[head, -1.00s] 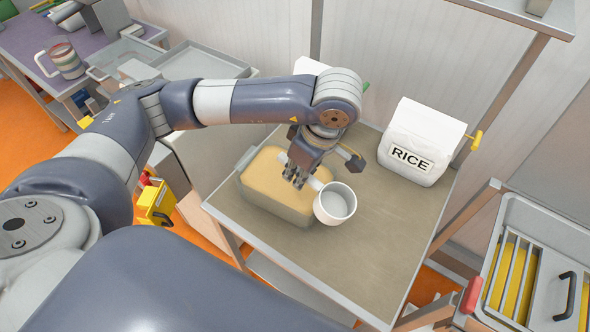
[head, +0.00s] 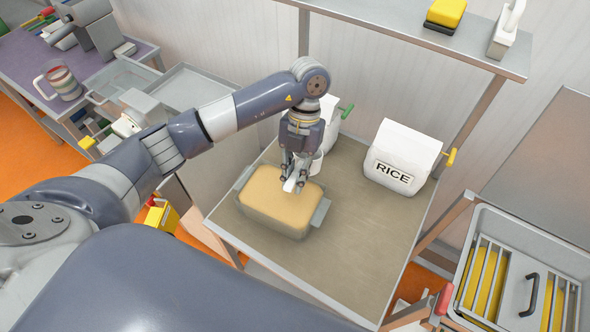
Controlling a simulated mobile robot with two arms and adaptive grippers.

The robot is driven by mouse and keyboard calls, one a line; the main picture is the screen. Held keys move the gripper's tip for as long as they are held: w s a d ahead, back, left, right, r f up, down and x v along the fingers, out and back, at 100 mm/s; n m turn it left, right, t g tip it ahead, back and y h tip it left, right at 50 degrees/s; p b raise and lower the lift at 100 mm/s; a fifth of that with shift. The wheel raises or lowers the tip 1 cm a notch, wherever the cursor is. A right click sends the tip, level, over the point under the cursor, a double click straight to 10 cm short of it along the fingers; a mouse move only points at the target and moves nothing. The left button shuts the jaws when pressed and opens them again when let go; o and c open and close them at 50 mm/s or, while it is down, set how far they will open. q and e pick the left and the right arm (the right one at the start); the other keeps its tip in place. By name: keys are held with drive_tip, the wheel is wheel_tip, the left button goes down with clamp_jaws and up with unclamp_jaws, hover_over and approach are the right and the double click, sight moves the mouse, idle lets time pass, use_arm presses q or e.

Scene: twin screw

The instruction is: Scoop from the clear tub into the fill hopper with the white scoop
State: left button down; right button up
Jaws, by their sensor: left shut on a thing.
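The clear tub (head: 276,227) is full of a tan grainy material (head: 282,195) and stands on the steel table. My left gripper (head: 294,184) is above the far part of the tub, shut on the handle of the white scoop (head: 316,166). The scoop's cup is partly hidden behind the fingers, above or just past the tub's far edge; I cannot tell whether it touches the material. I cannot make out the fill hopper for certain. My right gripper is not in view.
A white RICE bag (head: 402,154) with a yellow clip stands right of the tub. Another white bag (head: 331,112) with a green clip stands behind my gripper. A metal unit (head: 520,275) with bars is at lower right. The table's front right is clear (head: 365,250).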

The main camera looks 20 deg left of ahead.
use_arm(q)
drive_tip(key=n, duration=0.1)
drive_tip(key=n+h+p, duration=0.1)
drive_tip(key=n, duration=0.1)
drive_tip(key=n+h+p, duration=0.1)
drive_tip(key=n, duration=0.1)
drive_tip(key=shift+a+r, duration=0.3)
drive_tip(key=shift+a, duration=0.1)
drive_tip(key=w+a+f+n+t+h+b, duration=0.1)
drive_tip(key=a+f+n+b, duration=0.2)
drive_tip(key=f, duration=1)
drive_tip(key=shift+w+n+t+h+b, duration=0.15)
drive_tip(key=shift+n+t+h+b, duration=0.2)
drive_tip(key=shift+n+b, duration=1.35)
drive_tip(key=shift+r, duration=0.1)
wheel_tip(320, 180, up, 7)
drive_tip(key=s+d+t+y+p, duration=0.1)
drive_tip(key=t+y+p, duration=0.1)
drive_tip(key=p, duration=0.6)
drive_tip(key=shift+d+y+p, duration=0.35)
drive_tip(key=shift+y, duration=0.3)
